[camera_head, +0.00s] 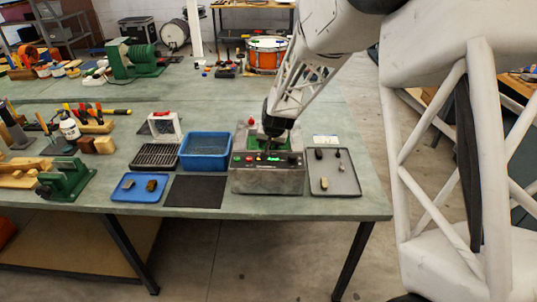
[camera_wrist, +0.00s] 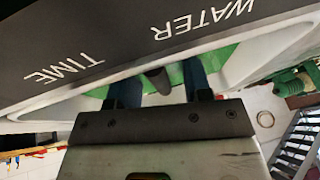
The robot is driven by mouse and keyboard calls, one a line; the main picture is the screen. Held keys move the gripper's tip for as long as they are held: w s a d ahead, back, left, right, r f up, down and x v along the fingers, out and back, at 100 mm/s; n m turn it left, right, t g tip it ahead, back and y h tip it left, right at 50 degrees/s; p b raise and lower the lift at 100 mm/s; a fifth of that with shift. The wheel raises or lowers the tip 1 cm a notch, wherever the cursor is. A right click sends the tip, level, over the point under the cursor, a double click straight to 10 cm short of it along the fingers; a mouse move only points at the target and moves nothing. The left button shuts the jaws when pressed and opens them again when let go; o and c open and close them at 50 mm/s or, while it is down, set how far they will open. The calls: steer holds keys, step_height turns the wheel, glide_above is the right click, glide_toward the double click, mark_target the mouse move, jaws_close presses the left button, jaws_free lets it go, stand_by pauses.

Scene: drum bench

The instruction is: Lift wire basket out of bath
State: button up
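The bath (camera_head: 268,182) is a grey box with a dark control panel on its front, standing near the right end of the bench. My gripper (camera_head: 270,140) points down into its open top. In the wrist view my gripper (camera_wrist: 160,84) has two dark blue fingers set apart, over the bath's pale rim and green interior. A dark rounded piece (camera_wrist: 158,80) shows between the fingers, with gaps on both sides; I cannot tell whether it belongs to the wire basket. The basket cannot be made out clearly; the arm and bath walls hide most of the inside.
A blue bin (camera_head: 206,165) and a black mat (camera_head: 195,191) lie left of the bath. A grey tray (camera_head: 343,186) with small parts lies close on its right. A blue tray (camera_head: 128,193) and a black rack (camera_head: 155,157) are farther left.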

jaws_close()
steer(key=shift+r, duration=0.1)
steer(key=shift+r, duration=4.9)
steer(key=shift+r, duration=0.15)
